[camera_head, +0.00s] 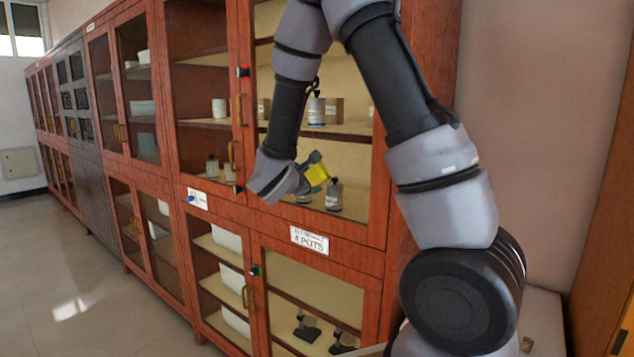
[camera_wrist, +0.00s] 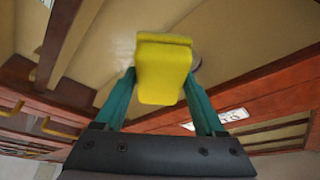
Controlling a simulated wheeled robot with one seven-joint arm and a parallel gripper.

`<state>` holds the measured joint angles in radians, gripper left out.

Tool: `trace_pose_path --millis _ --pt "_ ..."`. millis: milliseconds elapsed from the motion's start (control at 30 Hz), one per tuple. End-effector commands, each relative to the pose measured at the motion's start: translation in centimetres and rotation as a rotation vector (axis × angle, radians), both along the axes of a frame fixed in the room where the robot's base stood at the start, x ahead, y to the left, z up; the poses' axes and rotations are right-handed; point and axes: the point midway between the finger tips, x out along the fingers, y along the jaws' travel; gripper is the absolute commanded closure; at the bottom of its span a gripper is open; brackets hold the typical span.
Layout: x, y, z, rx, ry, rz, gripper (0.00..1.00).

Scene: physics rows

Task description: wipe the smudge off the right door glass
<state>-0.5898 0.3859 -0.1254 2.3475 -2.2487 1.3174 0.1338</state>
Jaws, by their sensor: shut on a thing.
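A yellow sponge-like block (camera_head: 316,171) is held in my gripper (camera_head: 308,178), in front of the upper right door glass (camera_head: 350,85) of the red-brown cabinet. In the wrist view, the block (camera_wrist: 163,75) sits between the two teal fingers of my gripper (camera_wrist: 163,88), which are shut on it. The block is close to the glass; I cannot tell if it touches. A small greyish patch (camera_wrist: 197,61) shows just right of the block in the wrist view; I cannot tell whether it is the smudge or something behind the glass. No clear smudge shows in the head view.
Bottles and jars, such as one with a dark cap (camera_head: 334,195), stand on shelves behind the glass. Yellow door handles (camera_head: 238,108) stick out left of the right door. A white label (camera_head: 309,239) is on the frame below. Open floor (camera_head: 60,290) lies at left.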

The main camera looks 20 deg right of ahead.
Motion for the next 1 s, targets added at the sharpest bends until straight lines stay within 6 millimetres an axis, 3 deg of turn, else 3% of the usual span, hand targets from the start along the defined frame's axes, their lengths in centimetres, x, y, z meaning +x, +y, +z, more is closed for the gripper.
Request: trace_pose_path --millis 700,1000 --pt "3.8 2.5 0.0 0.0 0.0 0.003 0.73" --pt "3.9 2.7 1.0 0.0 -0.002 0.002 0.73"
